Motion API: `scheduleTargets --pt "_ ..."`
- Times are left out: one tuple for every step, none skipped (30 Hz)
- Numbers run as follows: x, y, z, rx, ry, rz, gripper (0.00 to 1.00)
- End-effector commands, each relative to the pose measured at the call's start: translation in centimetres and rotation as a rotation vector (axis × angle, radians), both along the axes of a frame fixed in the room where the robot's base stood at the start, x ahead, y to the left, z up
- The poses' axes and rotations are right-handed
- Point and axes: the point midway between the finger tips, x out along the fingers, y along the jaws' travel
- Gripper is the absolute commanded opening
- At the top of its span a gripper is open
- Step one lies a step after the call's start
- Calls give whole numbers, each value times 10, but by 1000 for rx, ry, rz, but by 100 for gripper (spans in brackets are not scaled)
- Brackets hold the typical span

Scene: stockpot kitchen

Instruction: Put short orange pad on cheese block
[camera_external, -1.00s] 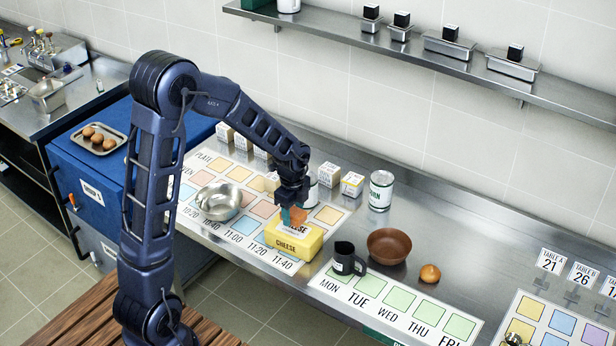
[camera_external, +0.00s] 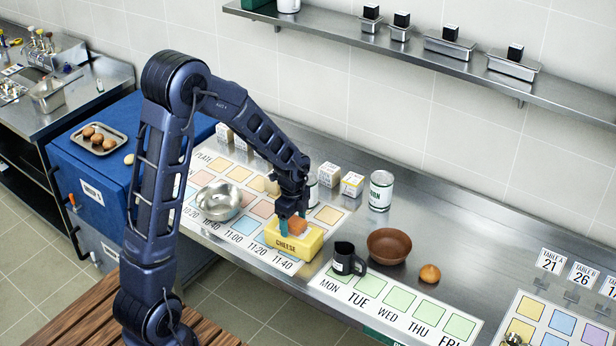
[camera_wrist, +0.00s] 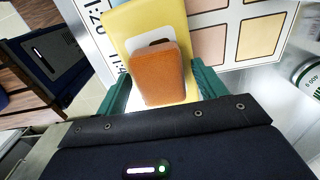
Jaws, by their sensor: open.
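The yellow cheese block (camera_external: 294,243) sits on the counter over the front edge of the coloured mat; it also shows in the wrist view (camera_wrist: 123,30). The short orange pad (camera_external: 298,227) rests on top of the cheese block, over part of its white label. In the wrist view the pad (camera_wrist: 160,76) lies between my gripper's two green fingers, with a gap visible on its right side. My gripper (camera_external: 292,224) is open, pointing down just above the block, its fingers either side of the pad.
A metal bowl (camera_external: 219,201) stands left of the block. A dark jug (camera_external: 346,259) stands close on its right, with a brown bowl (camera_external: 389,246) and an onion (camera_external: 429,274) beyond. Small white boxes (camera_external: 352,184) and a can (camera_external: 381,190) stand behind. Bare counter lies behind the brown bowl.

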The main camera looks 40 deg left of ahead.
Motion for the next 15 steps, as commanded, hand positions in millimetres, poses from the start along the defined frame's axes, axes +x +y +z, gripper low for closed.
scheduleTargets --pt "0 0 1 0 0 0 70" --pt "0 0 1 0 -1 0 70" --pt "0 0 3 0 -1 0 70" --pt "0 0 5 0 -2 0 70" --pt "1 0 8 0 -3 0 70" --pt "1 0 12 0 -4 0 70" --pt "1 0 16 0 -3 0 70" --pt "1 0 21 0 -4 0 70" --pt "1 0 28 0 -5 0 70" --pt "1 0 34 0 -5 0 70" --pt "1 0 40 0 -6 0 70" --pt "1 1 47 0 -5 0 70" --pt "1 1 54 0 -5 1 70" --pt "1 1 60 0 -5 1 70" --pt "1 1 67 0 -4 1 70"
